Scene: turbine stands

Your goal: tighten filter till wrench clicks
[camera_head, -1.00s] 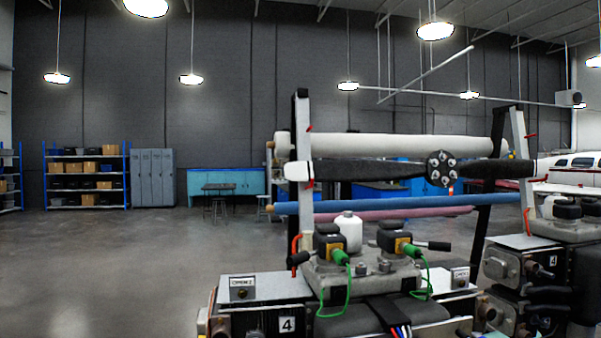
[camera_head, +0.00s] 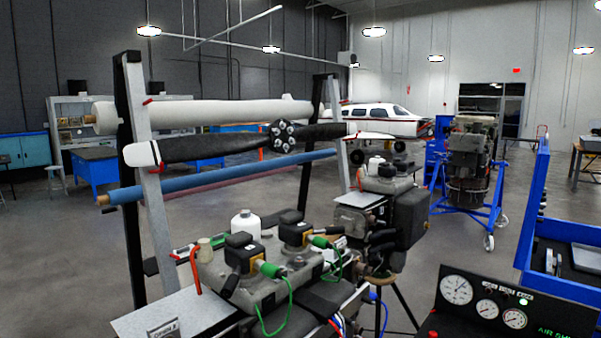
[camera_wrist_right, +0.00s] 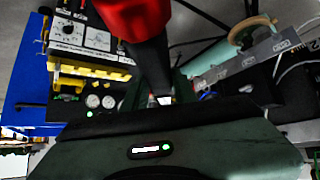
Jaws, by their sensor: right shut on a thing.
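My right gripper (camera_wrist_right: 164,104) shows only in the right wrist view, dark and seen close up. It is shut on a red and black tool (camera_wrist_right: 135,16), which looks like the wrench. Its red part lies at the top edge and a black part runs down to the gripper. The tool's far end is out of frame. I cannot pick out the filter for sure in either view. In the head view an engine unit (camera_head: 212,262) with green plugs and black fittings stands close in front. My left gripper is not in view.
A propeller rack (camera_head: 160,200) stands behind the engine unit. A gauge panel (camera_head: 510,308) is at the lower right, before a blue frame (camera_head: 531,215). Another engine on a blue stand (camera_head: 466,212) is farther back. Floor is open between them. The wrist view shows a meter box (camera_wrist_right: 92,38).

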